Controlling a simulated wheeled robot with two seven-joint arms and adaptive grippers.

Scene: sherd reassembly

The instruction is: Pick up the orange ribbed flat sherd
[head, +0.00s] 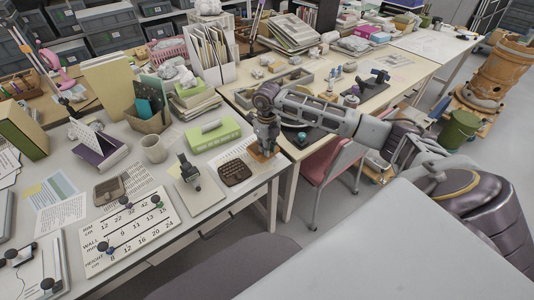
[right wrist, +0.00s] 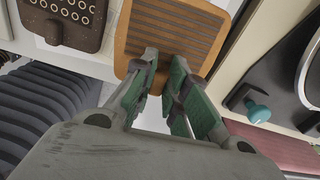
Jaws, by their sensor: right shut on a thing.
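The orange ribbed flat sherd (right wrist: 178,28) fills the top middle of the right wrist view, with dark parallel ribs across its face. In the head view only a small orange-brown part of it (head: 262,155) shows under my right gripper (head: 264,143), at the right edge of the white table. My right gripper (right wrist: 163,68) is shut on the sherd at its near edge, with the green-padded fingers on either side. The exact contact is partly hidden by the fingers. My left gripper is in neither view.
A dark brown sherd with ring marks (head: 235,173) lies left of the gripper, also in the wrist view (right wrist: 85,18). A small dark stand (head: 190,172), a green box (head: 212,134) and a mug (head: 153,149) are close by. A red chair (head: 333,165) stands right.

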